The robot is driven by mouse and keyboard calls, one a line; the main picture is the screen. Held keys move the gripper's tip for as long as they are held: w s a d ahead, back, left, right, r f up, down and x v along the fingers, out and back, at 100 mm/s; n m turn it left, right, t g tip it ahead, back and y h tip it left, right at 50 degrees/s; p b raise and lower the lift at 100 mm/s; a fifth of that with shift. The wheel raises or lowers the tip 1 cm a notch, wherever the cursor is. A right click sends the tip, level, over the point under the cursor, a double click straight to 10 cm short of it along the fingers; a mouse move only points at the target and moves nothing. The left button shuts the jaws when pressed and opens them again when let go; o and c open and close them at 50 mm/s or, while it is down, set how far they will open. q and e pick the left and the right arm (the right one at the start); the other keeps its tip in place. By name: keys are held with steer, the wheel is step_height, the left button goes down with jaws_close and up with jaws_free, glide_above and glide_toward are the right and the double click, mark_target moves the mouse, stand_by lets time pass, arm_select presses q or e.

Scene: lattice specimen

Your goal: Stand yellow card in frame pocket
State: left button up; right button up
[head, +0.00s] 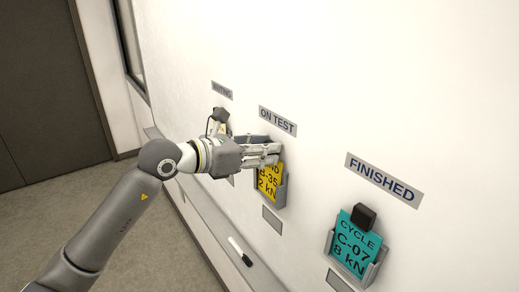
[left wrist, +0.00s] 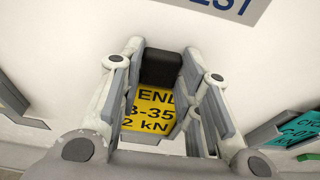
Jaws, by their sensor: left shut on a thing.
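The yellow card (head: 268,181), with black lettering, is upright at the frame pocket (head: 283,191) under the ON TEST label. Its lower part appears to sit within the grey pocket rim. My left gripper (head: 272,152) is at the card's top and shut on its black grip block. In the left wrist view the black block (left wrist: 160,67) is between the fingers, with the yellow card (left wrist: 152,108) below it. The gripper hides the card's top in the head view, and the pocket's base is hidden in the left wrist view. My right gripper is not in view.
A teal card (head: 355,244) with a black block stands in the pocket under the FINISHED label (head: 384,180). Another black-topped holder (head: 220,115) is at the left, partly behind my arm. A ledge with a marker (head: 240,251) runs below. The wall between pockets is clear.

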arm_select(q)
step_height(320, 180, up, 2)
steer(key=shift+d+r+p, duration=0.1)
steer(key=shift+d+p, duration=0.05)
steer(key=shift+p, duration=0.3)
steer(key=shift+r+p, duration=0.6)
steer(key=shift+r, duration=0.7)
steer(key=shift+r+p, duration=1.05)
steer(key=shift+r, duration=1.15)
steer(key=shift+s+f+b, duration=0.15)
steer(key=shift+f+b, duration=0.1)
steer(key=shift+b, duration=0.1)
steer(key=shift+s+a+f, duration=0.1)
steer(key=shift+s+a, duration=0.15)
steer(key=shift+a, duration=0.15)
steer(key=b, duration=0.3)
glide_toward(277, 114)
steer(key=shift+f, duration=0.85)
steer(key=shift+s+a, duration=0.15)
steer(key=shift+a, duration=0.35)
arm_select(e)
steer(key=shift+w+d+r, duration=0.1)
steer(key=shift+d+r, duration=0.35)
arm_select(q)
steer(key=shift+d, duration=0.1)
